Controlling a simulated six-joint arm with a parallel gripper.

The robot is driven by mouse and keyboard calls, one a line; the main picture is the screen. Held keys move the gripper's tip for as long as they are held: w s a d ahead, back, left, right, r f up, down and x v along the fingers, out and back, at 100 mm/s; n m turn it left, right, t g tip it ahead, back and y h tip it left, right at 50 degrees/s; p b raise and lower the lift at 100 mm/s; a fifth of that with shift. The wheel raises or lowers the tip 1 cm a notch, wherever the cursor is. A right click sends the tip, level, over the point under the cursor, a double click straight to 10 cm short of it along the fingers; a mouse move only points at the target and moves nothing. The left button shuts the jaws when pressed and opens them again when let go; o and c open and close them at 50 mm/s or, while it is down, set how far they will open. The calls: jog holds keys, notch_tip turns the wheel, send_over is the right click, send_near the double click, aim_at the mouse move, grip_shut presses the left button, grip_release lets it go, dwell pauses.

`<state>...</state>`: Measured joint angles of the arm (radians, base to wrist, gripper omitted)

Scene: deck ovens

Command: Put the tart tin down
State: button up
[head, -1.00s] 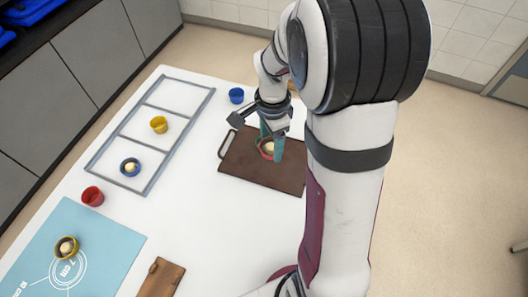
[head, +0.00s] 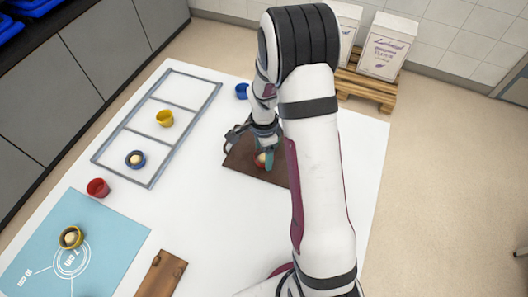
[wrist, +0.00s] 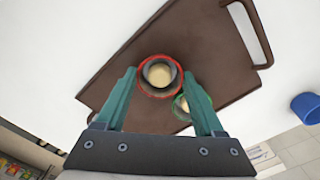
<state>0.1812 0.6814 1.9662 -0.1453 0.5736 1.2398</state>
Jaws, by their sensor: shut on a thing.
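My gripper (head: 265,160) is over the brown board (head: 240,160), its fingers on either side of a red tart tin (head: 260,159). In the wrist view the red tin (wrist: 145,88) sits upright between the teal fingertips, with a pale lump in a dark lining inside it. A green tin (wrist: 206,100) with a pale filling is beside and partly behind it, over the board (wrist: 110,85); my arm hides it in the head view. I cannot tell whether the red tin touches the board.
A blue tin (head: 242,91) stands behind the board. Another red tin (head: 98,187), a filled yellow tin (head: 70,237) on the blue mat (head: 115,245), and a wooden block (head: 160,275) are nearer.

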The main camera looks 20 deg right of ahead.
jog(key=shift+f, duration=0.1)
jog(key=o, duration=1.4)
jog(key=shift+f, duration=0.1)
jog(key=shift+c, duration=0.2)
jog(key=s+a+r+n, duration=0.2)
jog(key=s+r, duration=0.1)
jog(key=r, duration=1.3)
jog(key=s+a+r+n, duration=0.1)
jog(key=s+a+n, duration=0.1)
jog(key=s, duration=0.5)
jog(key=s+a+r+n+y, duration=0.1)
jog(key=s+a+r+n, duration=0.1)
jog(key=s+n, duration=0.3)
jog(key=s+a+r+n, duration=0.1)
jog(key=s+a+n, duration=0.2)
jog(key=s, duration=0.5)
jog(key=shift+s+a+r+y, duration=0.25)
jog(key=shift+s+a+y, duration=0.15)
jog(key=shift+a, duration=0.2)
